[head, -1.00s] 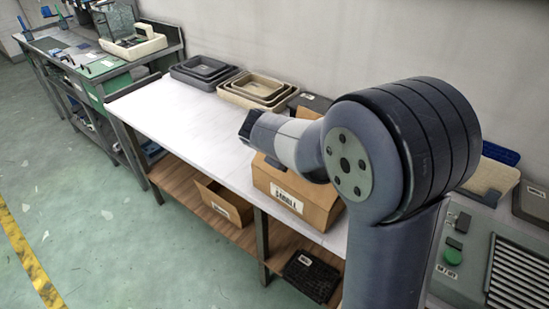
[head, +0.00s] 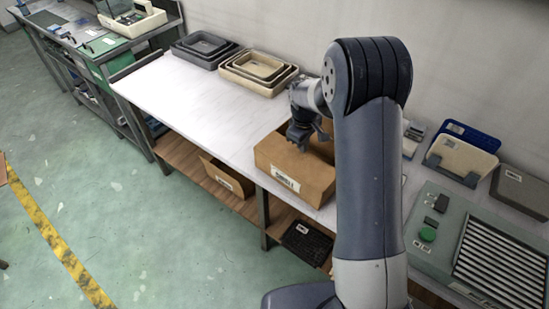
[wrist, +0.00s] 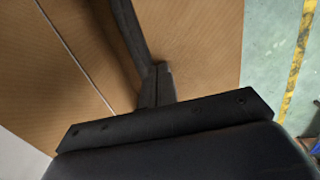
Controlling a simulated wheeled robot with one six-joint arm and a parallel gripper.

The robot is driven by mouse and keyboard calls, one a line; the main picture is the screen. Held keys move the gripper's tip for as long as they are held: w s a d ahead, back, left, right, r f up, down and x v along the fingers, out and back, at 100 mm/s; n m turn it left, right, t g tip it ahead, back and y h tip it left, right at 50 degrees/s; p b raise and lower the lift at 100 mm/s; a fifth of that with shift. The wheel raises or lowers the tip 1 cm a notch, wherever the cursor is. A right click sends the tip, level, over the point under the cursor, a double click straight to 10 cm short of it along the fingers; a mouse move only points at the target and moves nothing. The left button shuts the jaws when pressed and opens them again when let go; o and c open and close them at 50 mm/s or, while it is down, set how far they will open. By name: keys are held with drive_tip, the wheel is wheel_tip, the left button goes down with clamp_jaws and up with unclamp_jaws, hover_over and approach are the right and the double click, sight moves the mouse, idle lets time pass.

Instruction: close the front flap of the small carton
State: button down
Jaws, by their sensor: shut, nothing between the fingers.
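The small carton (head: 312,178) is a brown cardboard box with a white label on its front, standing at the front edge of the white bench. My gripper (head: 299,138) is low over the carton's top, shut and empty. In the wrist view its dark fingers (wrist: 152,85) are over flat brown cardboard (wrist: 205,50) that fills most of the picture. A thin pale line like a seam crosses the cardboard at the left. My gripper and arm hide part of the carton's top, and I cannot tell how far the front flap is folded or whether the fingers touch it.
Nested grey trays (head: 202,48) and beige trays (head: 258,72) stand at the back of the bench. Another carton (head: 226,177) and a black grid tray (head: 307,243) are on the lower shelf. A panel with a green button (head: 428,235) is at the right. The bench left of the carton is clear.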

drive_tip(key=shift+f, duration=0.2)
idle(0.4)
drive_tip(key=shift+r, duration=0.1)
drive_tip(key=shift+r+p, duration=0.65)
drive_tip(key=shift+r, duration=0.35)
wheel_tip(320, 180, up, 13)
drive_tip(key=shift+r, duration=0.15)
wheel_tip(320, 180, down, 15)
drive_tip(key=shift+w+b, duration=0.1)
drive_tip(key=shift+b, duration=0.4)
drive_tip(key=shift+r, duration=0.1)
